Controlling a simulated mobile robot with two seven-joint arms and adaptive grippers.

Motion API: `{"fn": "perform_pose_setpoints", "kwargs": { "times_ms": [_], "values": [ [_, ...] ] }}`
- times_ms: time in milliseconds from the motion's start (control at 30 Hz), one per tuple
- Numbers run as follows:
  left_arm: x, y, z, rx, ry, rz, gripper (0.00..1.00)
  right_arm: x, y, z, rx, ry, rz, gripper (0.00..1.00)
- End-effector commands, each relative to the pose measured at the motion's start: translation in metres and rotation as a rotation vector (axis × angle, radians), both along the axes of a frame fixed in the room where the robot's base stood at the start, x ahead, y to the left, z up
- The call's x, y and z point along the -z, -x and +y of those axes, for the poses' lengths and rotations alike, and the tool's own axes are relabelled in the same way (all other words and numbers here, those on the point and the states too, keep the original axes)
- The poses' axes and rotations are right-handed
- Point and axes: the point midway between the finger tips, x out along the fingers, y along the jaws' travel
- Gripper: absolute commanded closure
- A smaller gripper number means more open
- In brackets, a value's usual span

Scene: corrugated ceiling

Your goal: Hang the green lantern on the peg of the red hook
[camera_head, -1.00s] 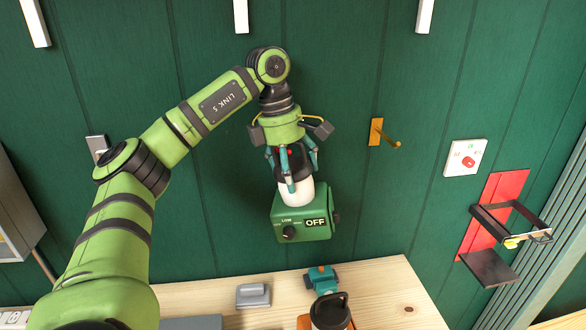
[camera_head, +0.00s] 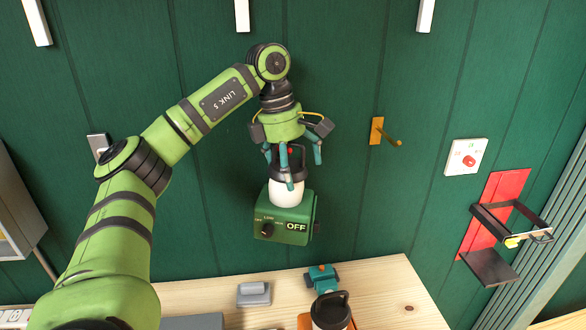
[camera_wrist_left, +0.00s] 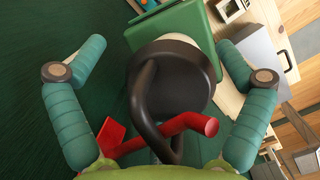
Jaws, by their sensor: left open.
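The green lantern (camera_head: 284,211) has a green base marked OFF, a white globe and a black top with a loop handle. It hangs in front of the green wall above the workbench. In the left wrist view, the red peg of the hook (camera_wrist_left: 192,128) passes through the black handle (camera_wrist_left: 147,105), its free end sticking out beyond. Only a speck of red shows in the head view. My left gripper (camera_head: 292,165) is open around the handle and top; its teal fingers stand apart on both sides in the wrist view (camera_wrist_left: 162,45). My right gripper is not in view.
A brass peg on an orange plate (camera_head: 376,131) is to the right. Further right are a white panel with a red button (camera_head: 465,157) and a red plate with a black bracket (camera_head: 497,213).

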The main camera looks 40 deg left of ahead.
Motion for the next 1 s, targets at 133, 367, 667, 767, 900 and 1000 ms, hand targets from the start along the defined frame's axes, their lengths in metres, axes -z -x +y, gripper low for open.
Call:
{"fn": "perform_pose_setpoints", "kwargs": {
  "times_ms": [133,367,667,767,900,1000],
  "values": [
    [-0.019,0.002,0.003,0.0,0.002,-0.006,0.0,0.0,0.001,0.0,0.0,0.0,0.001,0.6],
    [-0.057,0.007,0.01,-0.001,0.0,-0.006,0.0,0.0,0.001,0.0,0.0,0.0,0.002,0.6],
    [-0.075,0.01,0.013,0.001,0.001,-0.007,0.0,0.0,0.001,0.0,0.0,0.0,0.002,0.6],
    [-0.077,0.011,0.013,0.0,0.002,-0.006,0.0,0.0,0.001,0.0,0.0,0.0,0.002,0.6],
    [-0.077,0.011,0.013,-0.001,0.002,-0.006,0.0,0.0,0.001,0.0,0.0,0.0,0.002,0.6],
    [-0.077,0.011,0.013,-0.001,0.002,-0.006,0.0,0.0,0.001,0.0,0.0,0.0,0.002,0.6]
  ]
}}
